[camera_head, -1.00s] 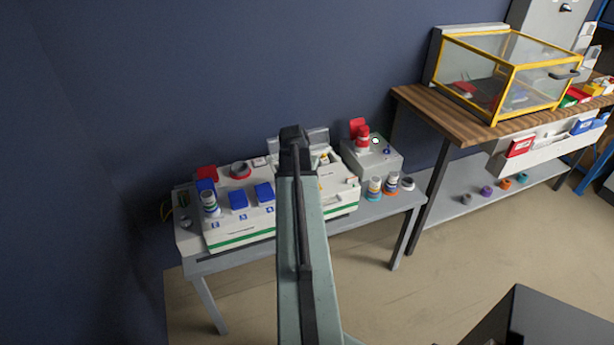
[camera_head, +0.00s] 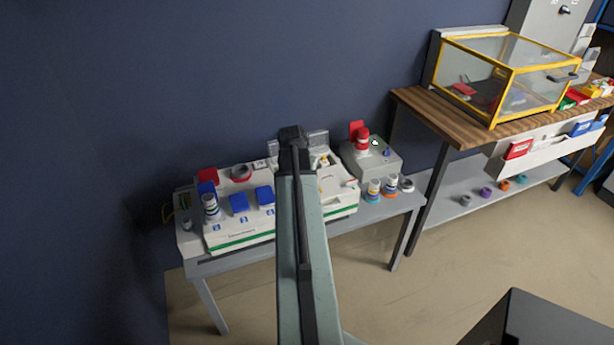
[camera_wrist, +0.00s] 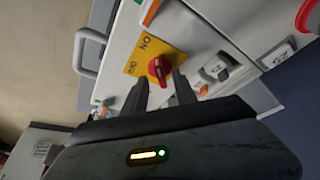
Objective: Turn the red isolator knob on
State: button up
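The red isolator knob (camera_wrist: 159,67) shows in the wrist view on a yellow plate (camera_wrist: 176,54) on a white box front. The plate carries the words ON and OFF on its left part. I cannot tell for sure which word the knob points at. My gripper (camera_wrist: 161,81) is open, its two dark fingers apart. The knob shows just beyond and between the fingertips; I cannot tell whether they touch it. In the head view, my arm hides the knob and the gripper.
The white socket box (camera_head: 235,238) stands on a grey table (camera_head: 378,208). A grey box (camera_head: 386,162) with a red part stands to its right, near several small round containers. In the wrist view, a grey handle (camera_wrist: 86,52) lies left of the plate and a switch (camera_wrist: 216,67) to its right.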

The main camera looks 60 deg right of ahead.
jog(key=p+v, duration=0.4)
jog(key=v, duration=0.2)
jog(key=w+a+r+n+t+p, duration=0.1)
jog(key=w+a+r+n+p, duration=0.25)
jog(key=w+a, duration=1.05)
jog(key=w+a+r+n+y+p, duration=0.1)
jog(key=w+a, duration=0.2)
jog(key=a, duration=0.4)
jog(key=w+a+r+n+t+p, duration=0.1)
jog(key=w+a+n+p, duration=0.1)
jog(key=a, duration=0.4)
jog(key=w+a+r+n+y+p, duration=0.1)
jog(key=w+a, duration=0.2)
jog(key=a, duration=0.4)
jog(key=s+a+n+g+y+p, duration=0.1)
jog(key=s+a+n, duration=0.2)
jog(key=a, duration=0.7)
jog(key=s+a+n+g+y+p, duration=0.1)
jog(key=s+a+n, duration=0.2)
jog(key=a+n, duration=0.3)
jog(key=a+r, duration=0.1)
jog(key=a, duration=0.3)
jog(key=shift+a+g+y, duration=0.3)
